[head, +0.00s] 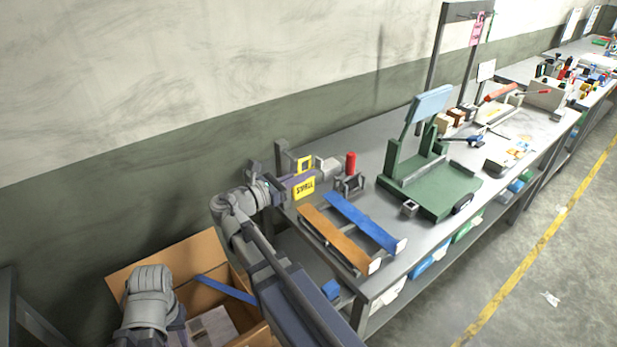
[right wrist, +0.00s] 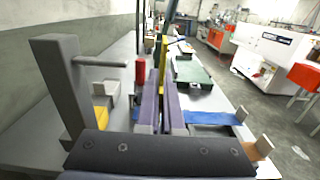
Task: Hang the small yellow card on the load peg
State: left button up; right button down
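The small yellow card (head: 304,189), marked SMALL and with a square loop at its top, is in my right gripper (head: 288,186). In the right wrist view the card (right wrist: 163,60) shows edge-on at the fingertips, upright and above the bench. My right gripper (right wrist: 161,105) is shut on it. A grey post (right wrist: 62,85) with a horizontal grey peg (right wrist: 100,61) stands left of the fingers; the card is apart from the peg. The post (head: 282,158) is behind the gripper in the head view. No label shows on the peg. My left gripper (head: 178,335) is mostly cut off.
A red cylinder (head: 351,163) and a pale block (head: 328,168) stand beyond the card. Orange (head: 338,237) and blue (head: 362,221) strips lie nearer. A green stand (head: 432,188) is farther right. A cardboard box (head: 188,255) is below left.

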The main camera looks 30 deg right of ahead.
jog(key=shift+w+a+f+b, duration=0.1)
jog(key=shift+w+f+b, duration=0.1)
jog(key=shift+w, duration=0.7)
jog(key=shift+w+a+f+b, duration=0.1)
jog(key=shift+w+f+b, duration=0.15)
jog(key=shift+w, duration=0.65)
jog(key=shift+w+f+b, duration=0.2)
jog(key=shift+w, duration=0.7)
jog(key=c, duration=1.5)
grip_release()
jog(key=o, duration=0.5)
jog(key=shift+a, duration=0.15)
jog(key=a, duration=0.7)
jog(key=shift+s+a, duration=0.25)
jog(key=shift+s, duration=0.05)
